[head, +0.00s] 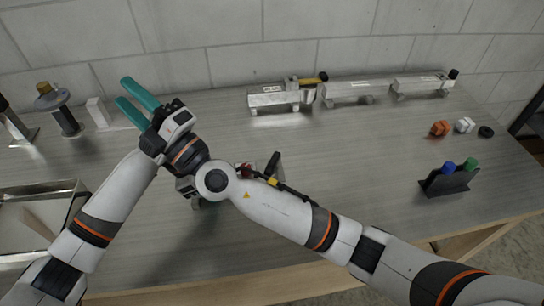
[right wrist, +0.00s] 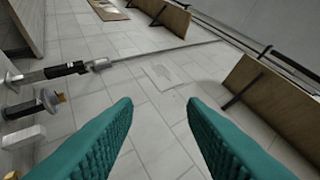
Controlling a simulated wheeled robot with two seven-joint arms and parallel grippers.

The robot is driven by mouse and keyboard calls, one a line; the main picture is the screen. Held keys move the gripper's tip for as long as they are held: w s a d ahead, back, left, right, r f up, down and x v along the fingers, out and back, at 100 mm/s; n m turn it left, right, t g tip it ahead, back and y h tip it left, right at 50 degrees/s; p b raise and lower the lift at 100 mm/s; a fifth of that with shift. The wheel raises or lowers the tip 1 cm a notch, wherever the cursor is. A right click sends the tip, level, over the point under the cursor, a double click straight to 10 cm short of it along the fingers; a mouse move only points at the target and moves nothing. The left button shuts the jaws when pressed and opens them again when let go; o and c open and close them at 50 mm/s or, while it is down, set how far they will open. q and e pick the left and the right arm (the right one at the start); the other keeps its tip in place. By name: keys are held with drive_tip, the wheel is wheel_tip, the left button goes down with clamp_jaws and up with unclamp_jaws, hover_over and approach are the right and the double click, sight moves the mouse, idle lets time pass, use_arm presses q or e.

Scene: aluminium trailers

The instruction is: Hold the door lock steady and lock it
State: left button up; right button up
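My right gripper (head: 122,90) is open and empty above the left part of the table, its teal fingers pointing to the back left. In the right wrist view its fingers (right wrist: 160,102) are spread with nothing between them. My left gripper (head: 207,204) is mostly hidden under my right arm; only a bit of teal shows. A small fitting with a red part and a dark upright plate (head: 273,166) is partly hidden behind my right arm. A metal latch with a yellow and black lever (head: 314,79) sits at the back bar. I cannot tell which is the door lock.
Metal bars (head: 345,91) line the back near the wall. A black holder with blue and green knobs (head: 450,180) and an orange piece (head: 440,128) are at right. My arms cross mid-table.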

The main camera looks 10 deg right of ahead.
drive_tip(key=a+r+n+g+y, duration=0.1)
drive_tip(key=a+n+g+y, duration=0.15)
drive_tip(key=n+g, duration=0.8)
drive_tip(key=n+g+h, duration=0.6)
drive_tip(key=n+h, duration=1.5)
drive_tip(key=n, duration=0.9)
hover_over(272, 161)
wheel_tip(272, 161, down, 10)
wheel_tip(272, 161, down, 12)
drive_tip(key=shift+r, duration=0.2)
clamp_jaws()
